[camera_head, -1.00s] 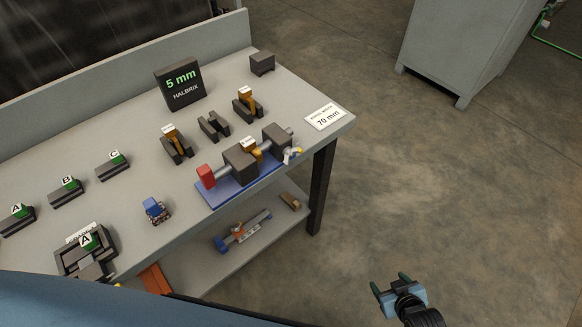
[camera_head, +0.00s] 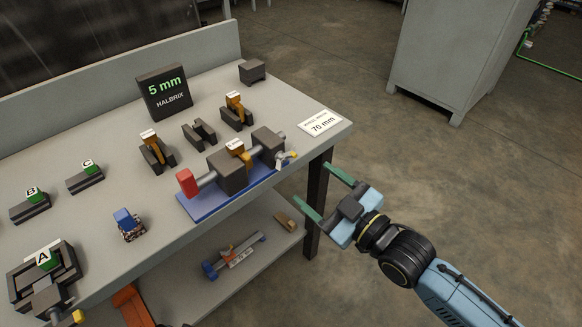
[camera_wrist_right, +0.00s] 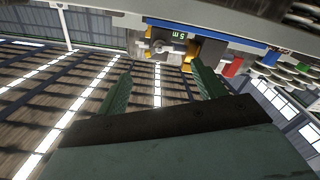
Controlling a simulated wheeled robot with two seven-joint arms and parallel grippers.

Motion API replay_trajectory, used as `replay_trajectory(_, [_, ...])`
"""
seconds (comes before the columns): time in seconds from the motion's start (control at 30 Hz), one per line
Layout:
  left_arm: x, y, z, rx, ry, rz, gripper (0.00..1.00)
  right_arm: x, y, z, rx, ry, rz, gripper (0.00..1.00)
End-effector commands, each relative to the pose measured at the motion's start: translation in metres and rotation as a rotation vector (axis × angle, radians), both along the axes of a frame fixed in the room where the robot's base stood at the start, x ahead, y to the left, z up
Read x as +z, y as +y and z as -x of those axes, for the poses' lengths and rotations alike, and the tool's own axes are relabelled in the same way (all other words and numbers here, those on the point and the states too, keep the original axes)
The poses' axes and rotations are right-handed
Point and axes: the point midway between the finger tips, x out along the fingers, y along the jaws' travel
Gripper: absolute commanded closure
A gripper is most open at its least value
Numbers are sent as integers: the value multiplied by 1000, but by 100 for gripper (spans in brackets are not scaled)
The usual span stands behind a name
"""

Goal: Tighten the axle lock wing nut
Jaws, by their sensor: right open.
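The axle fixture stands on a blue base plate (camera_head: 212,205) near the bench's front edge, with dark blocks, a grey axle and a red end piece (camera_head: 187,182). At the axle's right end is a small silver and yellow part (camera_head: 291,155), which looks like the wing nut; its detail is too small to tell. My right gripper (camera_head: 313,185) is open and empty, off the bench's right front corner, apart from the nut. The right wrist view shows its two green fingers (camera_wrist_right: 160,75) apart, with the fixture's blue base (camera_wrist_right: 222,38) beyond them. My left gripper is out of view.
A 70 mm card (camera_head: 320,122) lies by the bench corner. A 5 mm display (camera_head: 164,92) and several dark holders stand behind the fixture. A lower shelf (camera_head: 204,294) carries loose parts. A grey cabinet (camera_head: 440,60) stands at the back right. The floor right of the bench is open.

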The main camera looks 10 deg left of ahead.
Motion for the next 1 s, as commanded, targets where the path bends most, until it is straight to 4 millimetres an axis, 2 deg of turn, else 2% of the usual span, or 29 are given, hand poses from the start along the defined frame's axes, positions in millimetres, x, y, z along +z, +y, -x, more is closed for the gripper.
replay_trajectory(0.03, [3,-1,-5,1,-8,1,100,0,11,-8,1,-3,-3,31])
replay_trajectory(0.2, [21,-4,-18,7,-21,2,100,-1,38,-29,0,-2,-2,31])
replay_trajectory(0.4, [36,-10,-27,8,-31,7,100,-1,58,-46,0,-1,1,31])
replay_trajectory(0.83, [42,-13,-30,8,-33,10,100,-1,66,-52,-1,1,1,31])
replay_trajectory(1.0, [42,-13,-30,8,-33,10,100,-1,65,-51,0,1,1,53])
